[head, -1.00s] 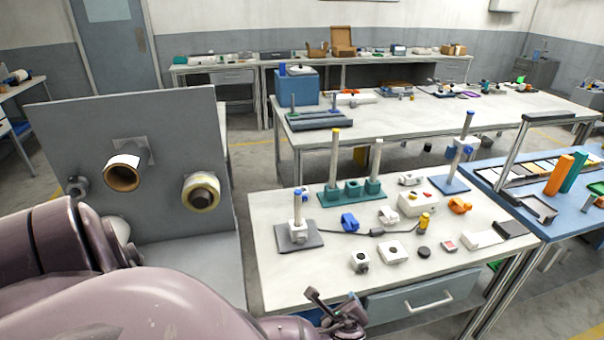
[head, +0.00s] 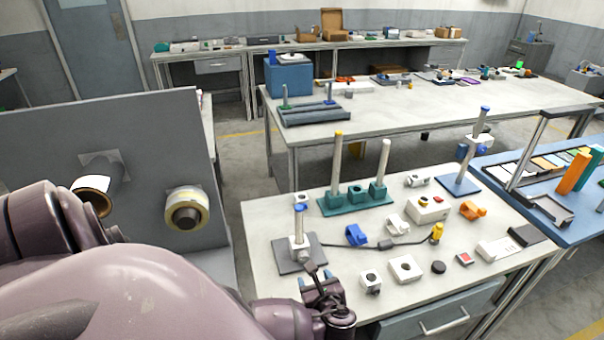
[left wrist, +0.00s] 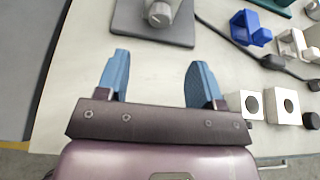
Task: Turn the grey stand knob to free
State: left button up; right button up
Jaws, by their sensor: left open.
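The grey stand (head: 282,256) is a flat dark grey plate with an upright post with a blue cap (head: 300,209). A pale clamp block sits low on the post. In the left wrist view a round grey knob (left wrist: 158,14) sits at the top edge, over the grey plate (left wrist: 130,30). My left gripper (head: 316,278) is at the front right of the stand in the head view. Its blue fingers (left wrist: 160,65) are open and empty, with the knob beyond their tips, apart from them. The knob's marking cannot be read. My right gripper is not in view.
A blue clip (head: 356,235), a cable with a yellow end (head: 437,231) and white blocks (head: 405,269) lie right of the stand. A teal stand with posts (head: 358,196) is behind. A grey upright panel (head: 140,140) stands left. Bare white tabletop surrounds the grey plate.

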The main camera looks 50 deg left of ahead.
aim_at(304, 259)
pick_arm(q)
jog(key=x, duration=1)
jog(key=shift+w+a+f, duration=0.15)
jog(key=shift+a, duration=0.2)
jog(key=shift+c, duration=0.2)
jog(key=c, duration=0.9)
jog(key=shift+n+t, duration=0.3)
jog(key=shift+n, duration=0.2)
jog(key=o, duration=0.9)
jog(key=shift+o, duration=0.2)
jog(key=v, duration=1.1)
jog(key=shift+a, duration=0.15)
